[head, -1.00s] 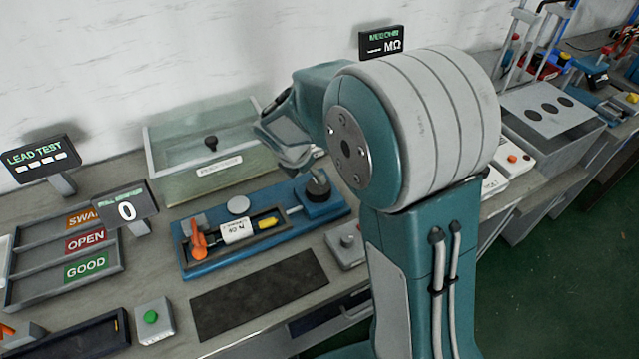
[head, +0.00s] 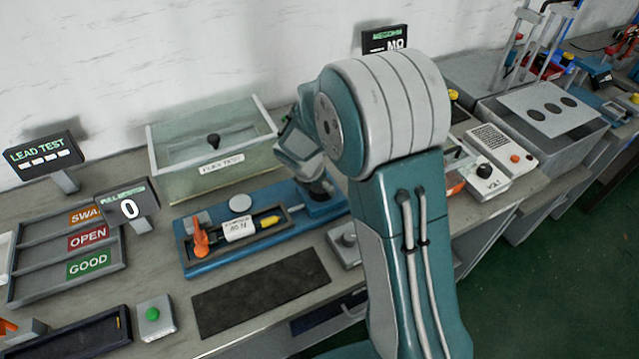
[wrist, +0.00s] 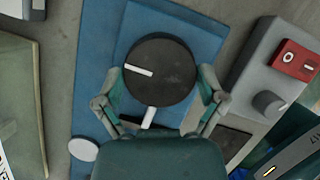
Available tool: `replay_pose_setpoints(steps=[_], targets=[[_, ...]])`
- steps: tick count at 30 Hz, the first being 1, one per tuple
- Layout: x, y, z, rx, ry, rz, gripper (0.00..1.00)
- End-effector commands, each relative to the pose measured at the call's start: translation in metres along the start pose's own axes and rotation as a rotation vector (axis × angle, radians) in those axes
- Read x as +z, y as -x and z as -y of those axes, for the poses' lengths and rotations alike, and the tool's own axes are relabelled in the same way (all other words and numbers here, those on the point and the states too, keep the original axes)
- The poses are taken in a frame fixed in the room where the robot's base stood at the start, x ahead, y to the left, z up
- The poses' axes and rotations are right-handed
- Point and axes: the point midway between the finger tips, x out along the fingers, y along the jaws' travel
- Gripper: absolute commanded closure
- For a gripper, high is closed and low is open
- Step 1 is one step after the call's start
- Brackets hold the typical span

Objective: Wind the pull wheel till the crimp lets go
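The pull wheel (wrist: 160,70) is a round dark knob with a white index line, on a blue block in the wrist view. My gripper (wrist: 161,74) is open, with one finger on each side of the wheel; whether either finger touches it I cannot tell. In the head view my arm hides most of the wheel. The blue pull fixture (head: 215,262) carries an orange lever (head: 201,241), a white labelled block (head: 239,229) and a yellow piece (head: 268,221) in its channel. The crimp itself is too small to make out. The pull display (head: 129,208) reads 0.
A lidded clear box (head: 213,165) stands behind the fixture. A dark mat (head: 262,293) and a grey box with a knob (head: 345,243) lie in front. The sorting tray (head: 65,277) is at left, a white meter (head: 488,172) at right.

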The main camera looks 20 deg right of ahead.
Motion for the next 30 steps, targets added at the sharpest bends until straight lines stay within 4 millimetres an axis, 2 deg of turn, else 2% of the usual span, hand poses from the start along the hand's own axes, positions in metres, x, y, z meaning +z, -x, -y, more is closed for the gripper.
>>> replay_pose_setpoints(steps=[14, 30], targets=[[0.0, -0.0002, -0.0027, -0.029, -0.087, -0.001, 0.58], [0.0007, -0.0007, -0.0043, -0.208, -0.52, -0.001, 0.58]])
